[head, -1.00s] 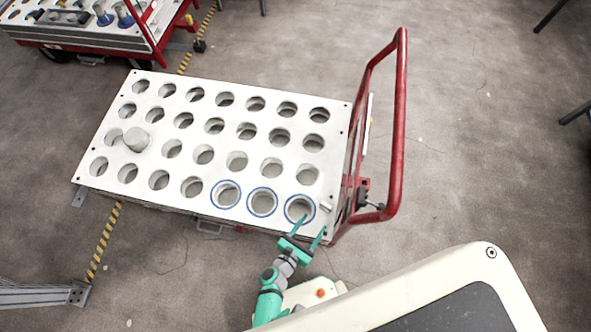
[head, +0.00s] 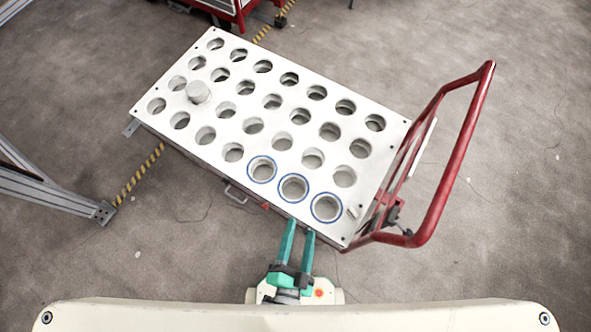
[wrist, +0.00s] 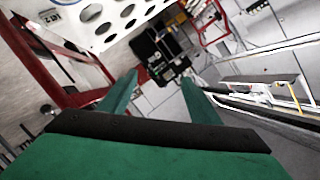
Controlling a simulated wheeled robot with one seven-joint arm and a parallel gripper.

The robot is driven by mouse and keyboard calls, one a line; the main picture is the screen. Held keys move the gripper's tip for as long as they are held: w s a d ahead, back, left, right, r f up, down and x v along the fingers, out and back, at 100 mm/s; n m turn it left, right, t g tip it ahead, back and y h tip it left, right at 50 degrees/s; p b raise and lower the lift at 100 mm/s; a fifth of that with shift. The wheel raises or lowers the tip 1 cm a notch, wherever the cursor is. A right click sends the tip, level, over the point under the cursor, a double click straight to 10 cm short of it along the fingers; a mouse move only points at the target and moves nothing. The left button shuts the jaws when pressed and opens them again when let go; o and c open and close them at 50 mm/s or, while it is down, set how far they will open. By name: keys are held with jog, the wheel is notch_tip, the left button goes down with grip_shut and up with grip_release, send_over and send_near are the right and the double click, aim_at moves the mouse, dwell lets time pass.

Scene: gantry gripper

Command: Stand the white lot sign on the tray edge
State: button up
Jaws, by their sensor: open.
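The white tray (head: 225,172) is a flat plate with rows of round holes on a cart. A small pale piece (head: 353,211) lies by its right edge, beside the last blue-ringed hole; it may be the lot sign, but it is too small to be sure. A white label with dark marks (wrist: 42,20) shows at the top left of the wrist view; I cannot tell whether it is the same piece. My green gripper (head: 300,228) is open and empty at the tray's front edge, left of the pale piece. Its fingers also show in the wrist view (wrist: 158,80).
The cart's red handle (head: 462,160) rises at the right of the tray. Three holes at the front right have blue rings. A metal frame (head: 50,190) stands at left. Open floor lies around the cart.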

notch_tip(320, 180, up, 10)
jog(key=s+a+n+y, duration=0.1)
jog(key=n+y, duration=0.2)
jog(key=n, duration=0.8)
jog(key=shift+s+f+n, duration=0.25)
jog(key=shift+n, duration=0.05)
jog(key=shift+s, duration=0.1)
